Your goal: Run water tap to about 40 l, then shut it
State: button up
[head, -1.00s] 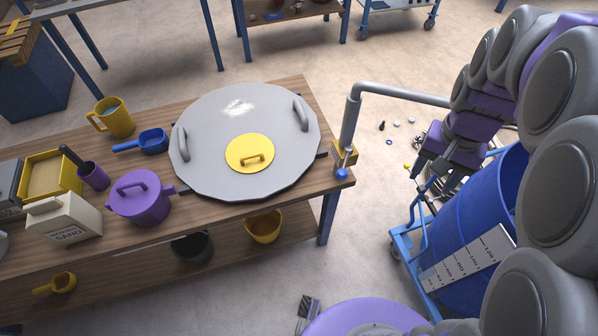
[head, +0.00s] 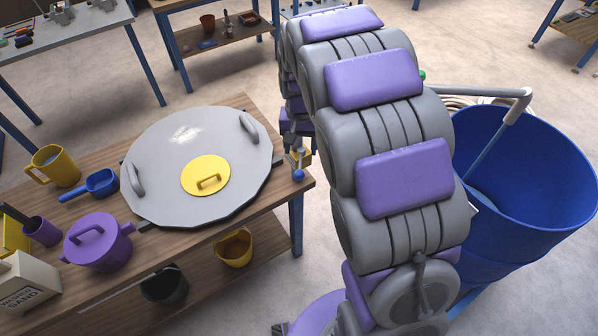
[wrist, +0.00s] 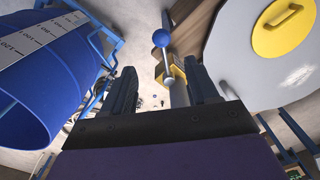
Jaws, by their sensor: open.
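The water tap has a yellow body (wrist: 178,72) and a lever ending in a blue ball (head: 299,175) at the table's right corner. The ball also shows in the wrist view (wrist: 161,38). My gripper (wrist: 160,75) is open, its fingers either side of the tap lever, with no clear contact. The grey spout (head: 505,94) reaches over the blue barrel (head: 545,165). A pale blue stream (head: 490,148) runs from the spout into the barrel, where some water shows. The barrel's white scale (wrist: 38,35) is partly in the wrist view; the water level against it cannot be read.
The wooden table (head: 240,103) holds a large grey lid (head: 165,140), a purple pot (head: 97,243), a yellow jug (head: 54,166) and a blue scoop (head: 102,184). The lid stands close to the tap. My arm hides the middle of the spout pipe.

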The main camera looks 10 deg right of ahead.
aim_at(299, 171)
jog(key=f, duration=0.3)
jog(key=f+b, duration=0.1)
jog(key=f, duration=0.5)
jog(key=shift+a+f+b, duration=0.2)
jog(key=shift+a+b, duration=0.15)
jog(key=shift+b, duration=0.05)
jog(key=shift+d+f, duration=0.25)
jog(key=shift+f, duration=0.45)
jog(key=shift+a, duration=0.1)
jog(key=shift+a, duration=0.1)
jog(key=shift+c, duration=1.4)
grip_shut()
